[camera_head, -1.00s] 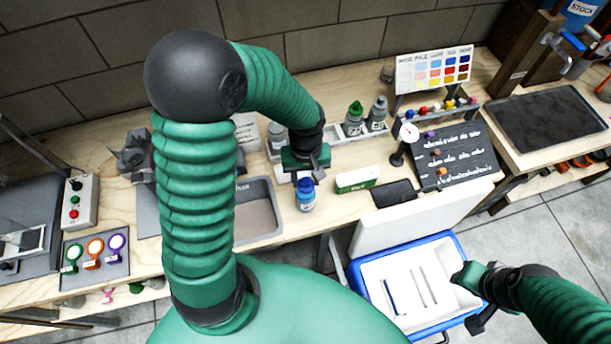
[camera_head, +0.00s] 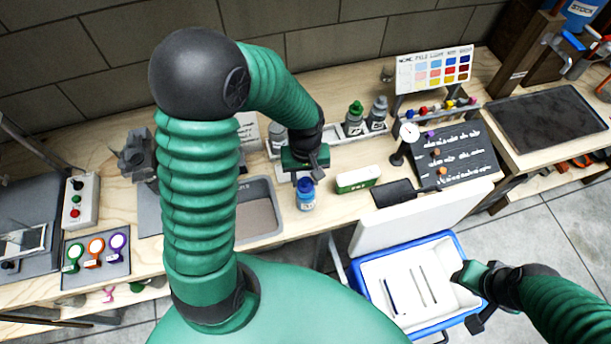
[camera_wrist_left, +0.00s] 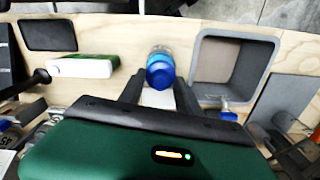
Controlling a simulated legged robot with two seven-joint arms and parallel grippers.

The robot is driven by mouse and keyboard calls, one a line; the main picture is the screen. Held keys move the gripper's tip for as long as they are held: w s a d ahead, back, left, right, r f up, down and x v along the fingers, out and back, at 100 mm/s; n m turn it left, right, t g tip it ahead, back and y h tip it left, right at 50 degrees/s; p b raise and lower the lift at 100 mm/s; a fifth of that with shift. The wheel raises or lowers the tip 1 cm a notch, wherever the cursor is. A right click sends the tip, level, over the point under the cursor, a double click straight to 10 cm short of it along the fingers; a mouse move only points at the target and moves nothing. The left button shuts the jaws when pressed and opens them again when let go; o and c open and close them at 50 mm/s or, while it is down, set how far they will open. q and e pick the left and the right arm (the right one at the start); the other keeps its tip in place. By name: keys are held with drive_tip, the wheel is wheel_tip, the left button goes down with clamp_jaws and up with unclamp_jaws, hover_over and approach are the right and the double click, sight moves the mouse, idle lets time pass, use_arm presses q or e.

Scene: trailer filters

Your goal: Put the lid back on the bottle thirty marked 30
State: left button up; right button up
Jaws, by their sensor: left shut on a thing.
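A small bottle with a blue lid and blue label (camera_head: 306,197) stands upright near the front edge of the workbench. My left gripper (camera_head: 318,174) is at its top, and the wrist view shows the blue lid (camera_wrist_left: 161,74) between the ends of its two dark fingers (camera_wrist_left: 158,92). The gripper is shut on the lid. The lid sits at the bottle's top; I cannot tell whether it is seated. The number on the label is too small to read. My right gripper (camera_head: 472,296) is over the right side of the blue cooler, and its jaws are unclear.
A grey tray (camera_head: 265,235) lies left of the bottle, a green-white box (camera_head: 358,179) right of it. Grey bottles, one green-capped (camera_head: 355,118), stand behind. A dial gauge (camera_head: 409,132) and black board (camera_head: 455,155) are farther right. The open blue cooler (camera_head: 362,285) stands in front.

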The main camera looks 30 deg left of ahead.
use_arm(q)
drive_tip(key=shift+d, duration=0.1)
idle(0.6)
drive_tip(key=shift+f, duration=0.1)
drive_tip(key=o, duration=1.4)
drive_tip(key=shift+o, duration=0.2)
drive_tip(key=o, duration=0.4)
wheel_tip(320, 180, up, 7)
drive_tip(key=p, duration=0.7)
